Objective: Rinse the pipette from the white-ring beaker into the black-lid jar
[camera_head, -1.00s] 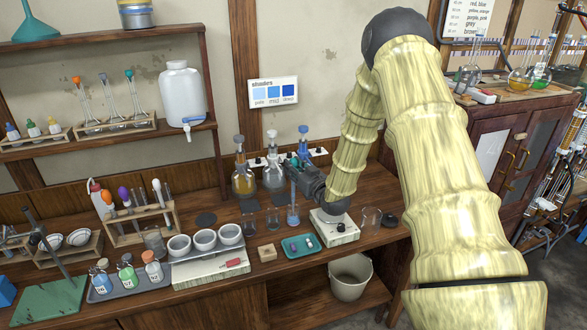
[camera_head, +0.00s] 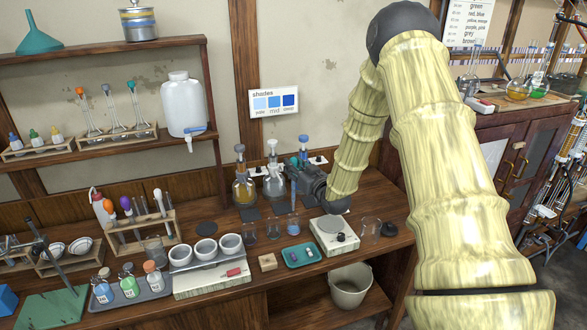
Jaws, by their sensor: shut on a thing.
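My gripper (camera_head: 293,172) is over the middle of the bench, shut on an upright pipette (camera_head: 293,196) with a teal bulb at its top. The pipette's lower end points down at a small glass vessel (camera_head: 292,225) with bluish contents. I cannot tell whether the tip is inside it or just above. Two more small clear beakers (camera_head: 250,231) (camera_head: 272,228) stand to its left. A wider clear glass jar (camera_head: 371,226) stands right of the balance, with a black lid (camera_head: 389,229) lying beside it. No white ring is clear enough to make out.
A balance (camera_head: 325,247) and a teal tray (camera_head: 290,261) stand in front of the gripper. Stoppered bottles (camera_head: 244,189) (camera_head: 275,184) stand close behind. White cups (camera_head: 206,250) and a pipette rack (camera_head: 165,223) are at left. A bucket (camera_head: 350,294) is below the bench.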

